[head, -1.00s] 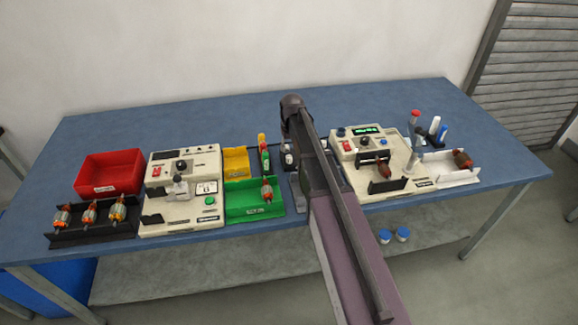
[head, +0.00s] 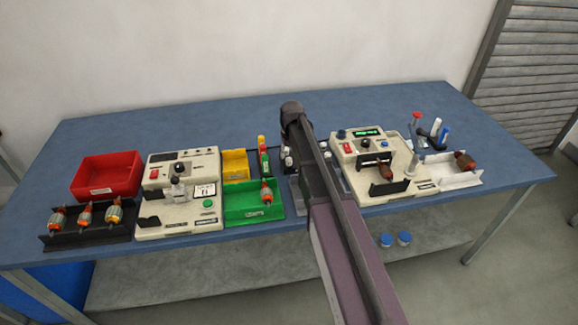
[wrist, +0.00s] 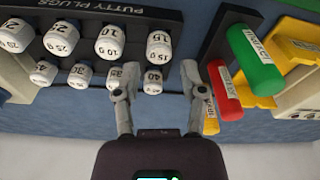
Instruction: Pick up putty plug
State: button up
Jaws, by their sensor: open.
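Several white putty plugs with black numbers sit in two rows in a dark rack (wrist: 150,13) marked PUTTY PLUGS in the wrist view.
Red (wrist: 223,85) and green (wrist: 256,58) labelled cylinders lie close to the right finger, near a yellow bin (wrist: 296,50). In the head view, a green tray (head: 240,212) and a test machine (head: 350,150) flank my arm. The back of the blue table is clear.

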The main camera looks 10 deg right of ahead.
aim_at(289, 160)
jog(key=shift+w+f+b, duration=0.15)
jog(key=shift+f+b, duration=1.7)
jog(key=shift+f, duration=0.25)
jog(key=c, duration=0.6)
